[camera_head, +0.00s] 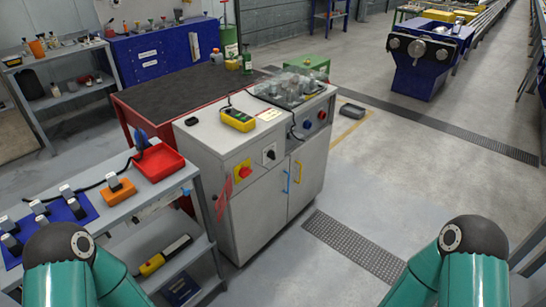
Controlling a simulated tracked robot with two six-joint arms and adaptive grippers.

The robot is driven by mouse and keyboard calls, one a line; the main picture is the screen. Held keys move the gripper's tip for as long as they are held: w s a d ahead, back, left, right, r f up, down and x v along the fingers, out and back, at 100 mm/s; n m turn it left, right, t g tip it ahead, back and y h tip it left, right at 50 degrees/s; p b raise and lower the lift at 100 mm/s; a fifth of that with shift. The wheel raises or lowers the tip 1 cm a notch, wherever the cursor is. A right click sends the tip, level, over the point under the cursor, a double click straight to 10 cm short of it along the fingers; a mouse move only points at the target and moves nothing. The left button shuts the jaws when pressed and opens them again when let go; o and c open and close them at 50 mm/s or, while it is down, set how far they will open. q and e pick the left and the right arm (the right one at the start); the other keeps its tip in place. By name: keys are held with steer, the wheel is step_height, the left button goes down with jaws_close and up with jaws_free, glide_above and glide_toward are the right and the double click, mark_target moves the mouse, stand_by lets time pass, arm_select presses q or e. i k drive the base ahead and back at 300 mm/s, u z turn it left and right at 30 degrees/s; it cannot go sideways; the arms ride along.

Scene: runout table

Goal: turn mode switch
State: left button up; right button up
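A grey control cabinet (225,204) stands in the middle of the view. On its front face is a black rotary switch (269,154) on a light plate, which looks like the mode switch; its exact position is too small to read. To its left is a red button on a yellow plate (243,171). To its right are a blue-ringed knob (307,124) and a red knob (322,115). My two arms show only as teal and dark links at the bottom left and bottom right, apart from the cabinet. Neither gripper is in view.
A yellow pendant box (238,119) with a cable lies on the cabinet top. A red tag (223,193) hangs at its left front edge. A shelf bench with a red tray (160,162) stands close on the left. The floor (340,235) right of the cabinet is clear.

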mark_target(271, 155)
steer(key=u, duration=0.05)
steer(key=k, duration=1)
steer(key=z, duration=0.7)
steer(key=i, duration=2)
steer(key=u, duration=1)
steer(key=k, duration=0.7)
steer(key=u, duration=0.1)
steer(key=i, duration=0.75)
steer(key=z, duration=0.05)
